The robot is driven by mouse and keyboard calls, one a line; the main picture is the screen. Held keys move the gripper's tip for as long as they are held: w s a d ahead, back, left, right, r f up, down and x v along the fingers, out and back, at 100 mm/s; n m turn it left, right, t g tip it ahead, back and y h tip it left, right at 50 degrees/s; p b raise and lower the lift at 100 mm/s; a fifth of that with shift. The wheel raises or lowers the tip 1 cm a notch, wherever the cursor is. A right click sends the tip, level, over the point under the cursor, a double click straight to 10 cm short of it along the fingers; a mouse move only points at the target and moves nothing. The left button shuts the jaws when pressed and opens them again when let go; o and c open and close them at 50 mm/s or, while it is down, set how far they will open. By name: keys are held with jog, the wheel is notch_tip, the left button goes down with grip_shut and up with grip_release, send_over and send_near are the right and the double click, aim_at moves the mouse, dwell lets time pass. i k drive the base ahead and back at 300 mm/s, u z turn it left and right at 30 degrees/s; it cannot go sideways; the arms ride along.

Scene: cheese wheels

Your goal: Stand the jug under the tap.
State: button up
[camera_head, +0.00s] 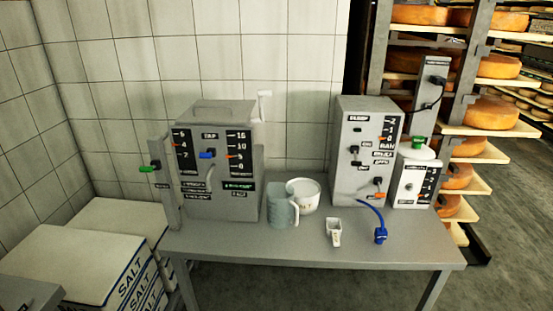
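The jug (281,209) is a translucent grey-green vessel with a handle on its right side. It stands upright on the grey table, just right of the large grey machine. That machine (252,160) has a panel labelled TAP, with a blue tap handle (207,154) on its front. A pale curved spout seems to hang below the handle, but it is too small to tell clearly. The jug is to the right of the tap, not under it. My gripper is not in view.
A white bowl (307,196) stands close behind the jug's right side. A small white scoop-like cup (333,232) is in front. A second grey machine (346,125) and a blue hose end (380,235) are on the right. The table's front left (215,240) is clear.

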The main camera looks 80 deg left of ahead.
aim_at(219, 240)
jog(key=k, duration=0.8)
jog(key=u, duration=1.55)
